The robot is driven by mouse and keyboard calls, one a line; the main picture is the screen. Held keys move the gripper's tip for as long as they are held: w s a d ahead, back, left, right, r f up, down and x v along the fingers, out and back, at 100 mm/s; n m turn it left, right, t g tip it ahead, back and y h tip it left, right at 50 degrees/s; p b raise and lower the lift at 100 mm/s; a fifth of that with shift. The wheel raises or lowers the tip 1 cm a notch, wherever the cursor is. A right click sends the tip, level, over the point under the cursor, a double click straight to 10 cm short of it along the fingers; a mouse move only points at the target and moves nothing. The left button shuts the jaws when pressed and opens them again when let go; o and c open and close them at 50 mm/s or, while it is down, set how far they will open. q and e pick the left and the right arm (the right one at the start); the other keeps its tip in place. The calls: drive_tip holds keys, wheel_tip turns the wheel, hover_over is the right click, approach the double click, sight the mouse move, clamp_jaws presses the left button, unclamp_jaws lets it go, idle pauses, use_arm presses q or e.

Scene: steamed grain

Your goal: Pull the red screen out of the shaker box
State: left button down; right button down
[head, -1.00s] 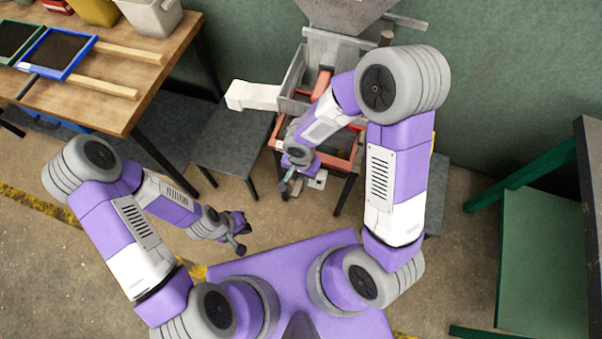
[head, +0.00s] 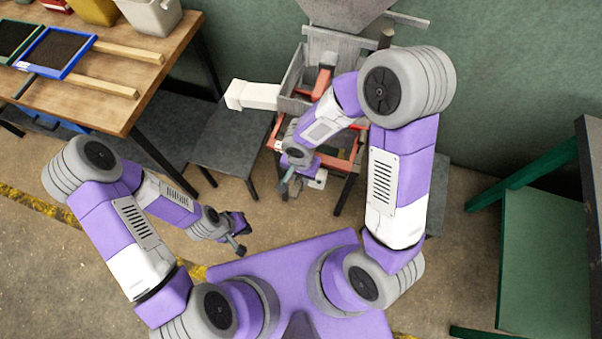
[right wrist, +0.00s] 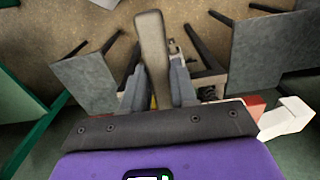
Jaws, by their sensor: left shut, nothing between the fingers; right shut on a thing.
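The grey shaker box (head: 294,78) stands at the back middle in the head view. My right gripper (head: 290,172) is low in front of the box. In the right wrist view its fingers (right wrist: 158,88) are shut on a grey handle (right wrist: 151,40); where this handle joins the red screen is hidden. A red part (right wrist: 254,103) shows beside the fingers there. My left gripper (head: 239,235) is shut and empty over the floor, left of my base.
A white chute (head: 252,95) sticks out left of the box, above a dark low table (head: 228,140). A wooden table (head: 120,70) at left holds a blue-framed screen (head: 58,52). A green stand (head: 545,250) is at right. Floor in front of the box is clear.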

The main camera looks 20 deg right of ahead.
sight(294, 195)
drive_tip(key=shift+s+a+b, duration=0.8)
drive_tip(key=shift+s+b, duration=0.05)
drive_tip(key=shift+s, duration=0.3)
drive_tip(key=shift+s+a+b, duration=0.75)
drive_tip(key=shift+s+b, duration=0.1)
drive_tip(key=shift+s, duration=0.25)
drive_tip(key=shift+s+a+b, duration=0.5)
drive_tip(key=shift+s+a, duration=0.1)
drive_tip(key=shift+s, duration=0.25)
drive_tip(key=shift+s+a+b, duration=0.5)
drive_tip(key=shift+s+a, duration=0.05)
drive_tip(key=shift+s, duration=0.3)
drive_tip(key=s+a+b, duration=0.3)
drive_tip(key=s, duration=0.2)
drive_tip(key=shift+a+b, duration=0.2)
drive_tip(key=shift+b, duration=0.1)
drive_tip(key=shift+s+a, duration=0.1)
